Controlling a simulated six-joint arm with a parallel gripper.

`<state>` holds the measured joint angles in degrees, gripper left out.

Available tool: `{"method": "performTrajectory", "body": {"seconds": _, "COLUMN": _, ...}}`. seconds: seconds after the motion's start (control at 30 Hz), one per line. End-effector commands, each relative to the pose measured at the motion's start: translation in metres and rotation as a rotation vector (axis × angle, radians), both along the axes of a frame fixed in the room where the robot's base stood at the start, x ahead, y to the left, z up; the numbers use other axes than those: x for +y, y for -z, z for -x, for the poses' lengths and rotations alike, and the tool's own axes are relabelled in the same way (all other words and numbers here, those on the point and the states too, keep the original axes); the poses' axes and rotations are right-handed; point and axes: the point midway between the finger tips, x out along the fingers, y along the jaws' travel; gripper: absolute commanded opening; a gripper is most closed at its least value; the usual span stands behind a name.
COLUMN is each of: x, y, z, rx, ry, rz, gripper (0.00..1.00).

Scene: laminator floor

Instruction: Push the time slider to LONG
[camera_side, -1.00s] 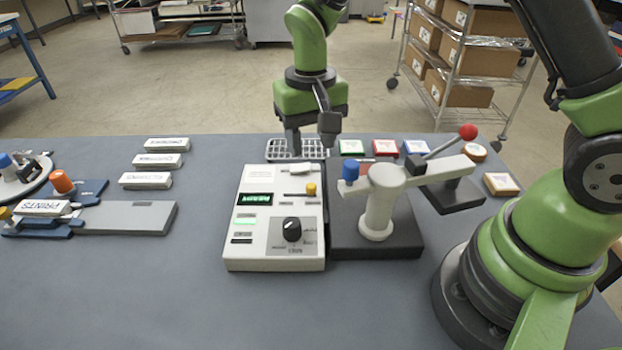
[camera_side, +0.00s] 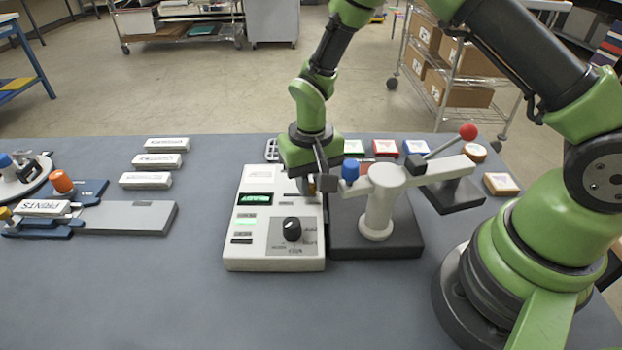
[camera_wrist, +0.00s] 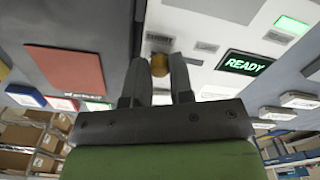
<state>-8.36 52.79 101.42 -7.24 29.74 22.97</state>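The laminator control box (camera_side: 262,255) is a cream panel on the grey table, with a green display (camera_wrist: 246,64) reading READY. The time slider has a small yellow knob (camera_wrist: 159,66), which also shows partly in the side view (camera_side: 311,186) at the box's upper right. My gripper (camera_side: 315,186) is down at the panel, its fingers close on both sides of this knob. In the wrist view my gripper (camera_wrist: 159,68) appears shut on it.
A black rotary dial (camera_side: 292,229) sits below the slider on the panel. Just right stands a cream press arm with a blue knob (camera_side: 350,170) and a dark base (camera_side: 400,240), very close to my gripper. A red-ball lever (camera_side: 467,132) is farther right.

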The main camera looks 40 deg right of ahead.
Motion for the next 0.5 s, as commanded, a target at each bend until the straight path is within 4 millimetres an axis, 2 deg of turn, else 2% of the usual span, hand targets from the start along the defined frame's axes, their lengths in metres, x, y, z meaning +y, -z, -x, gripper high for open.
{"method": "performTrajectory", "body": {"seconds": 0.03, "x": 0.0, "y": 0.0, "z": 0.0, "rx": 0.0, "ry": 0.0, "rz": 0.0, "gripper": 0.1}}
{"method": "performTrajectory", "body": {"seconds": 0.07, "x": 0.0, "y": 0.0, "z": 0.0, "rx": 0.0, "ry": 0.0, "rz": 0.0, "gripper": 0.03}}
{"method": "performTrajectory", "body": {"seconds": 0.1, "x": 0.0, "y": 0.0, "z": 0.0, "rx": 0.0, "ry": 0.0, "rz": 0.0, "gripper": 0.0}}
{"method": "performTrajectory", "body": {"seconds": 0.27, "x": 0.001, "y": 0.0, "z": -0.001, "rx": -0.001, "ry": 0.0, "rz": 0.0, "gripper": 0.0}}
{"method": "performTrajectory", "body": {"seconds": 0.5, "x": 0.021, "y": 0.001, "z": -0.022, "rx": -0.001, "ry": -0.002, "rz": 0.001, "gripper": 0.0}}
